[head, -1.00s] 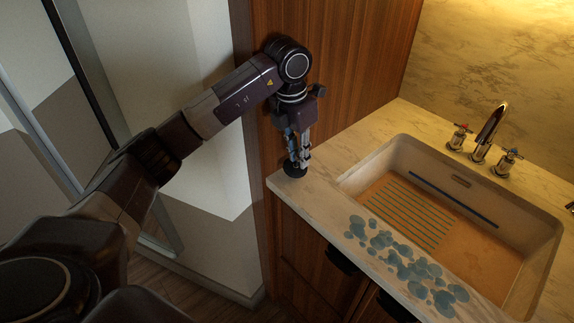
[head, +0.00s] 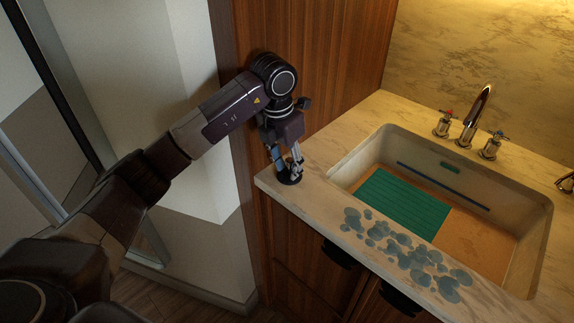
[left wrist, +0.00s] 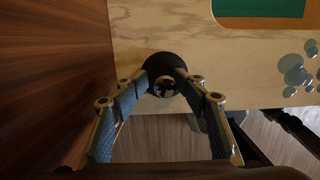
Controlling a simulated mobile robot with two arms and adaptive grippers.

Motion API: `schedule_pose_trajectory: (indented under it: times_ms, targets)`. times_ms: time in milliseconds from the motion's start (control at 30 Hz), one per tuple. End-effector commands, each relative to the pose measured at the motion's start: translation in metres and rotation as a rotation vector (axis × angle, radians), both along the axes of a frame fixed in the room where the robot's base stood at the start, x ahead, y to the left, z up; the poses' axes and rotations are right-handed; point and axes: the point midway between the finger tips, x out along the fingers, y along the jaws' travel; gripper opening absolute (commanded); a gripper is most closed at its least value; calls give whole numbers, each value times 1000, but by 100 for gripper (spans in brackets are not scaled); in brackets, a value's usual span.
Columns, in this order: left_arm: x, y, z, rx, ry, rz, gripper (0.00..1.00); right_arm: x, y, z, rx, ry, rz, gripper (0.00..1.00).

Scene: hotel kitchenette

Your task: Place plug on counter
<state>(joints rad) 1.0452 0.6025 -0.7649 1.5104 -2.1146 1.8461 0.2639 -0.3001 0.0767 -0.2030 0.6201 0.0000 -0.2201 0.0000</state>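The plug (head: 289,179) is a black disc with a small metallic top. It rests on the marble counter (head: 318,172) near its left front corner. My left gripper (head: 290,169) is right above it, pointing down. The left wrist view shows the plug (left wrist: 164,66) between the two fingertips (left wrist: 165,80). The fingers are spread, one on each side of its metallic top. Whether a fingertip still touches it is hard to tell. My right gripper is in neither view.
A sink (head: 480,235) with a green panel (head: 403,203) lies to the right. Blue-grey round patches (head: 405,250) mark the counter's front. Taps (head: 468,125) stand behind the sink. A wooden panel (head: 330,70) rises behind the gripper. The counter's front edge is close to the plug.

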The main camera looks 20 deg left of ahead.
Motion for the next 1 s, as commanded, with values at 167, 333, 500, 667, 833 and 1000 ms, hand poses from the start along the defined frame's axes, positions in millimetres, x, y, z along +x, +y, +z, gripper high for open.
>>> schedule_pose_trajectory:
  times_ms: [167,333,500,667,833,1000]
  targets:
    - [-1,-1,-1,-1,2,-2,54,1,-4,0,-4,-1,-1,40]
    - [0,-2,1,-3,-1,-3,54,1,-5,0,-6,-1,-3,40]
    - [0,-2,6,-4,-5,-3,54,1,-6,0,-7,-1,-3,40]
    - [-2,-1,29,-5,-9,-4,54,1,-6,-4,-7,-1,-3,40]
    - [-8,1,67,-4,-10,-5,54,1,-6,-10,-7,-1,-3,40]
    - [-12,3,101,-4,-8,-3,54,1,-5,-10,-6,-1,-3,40]
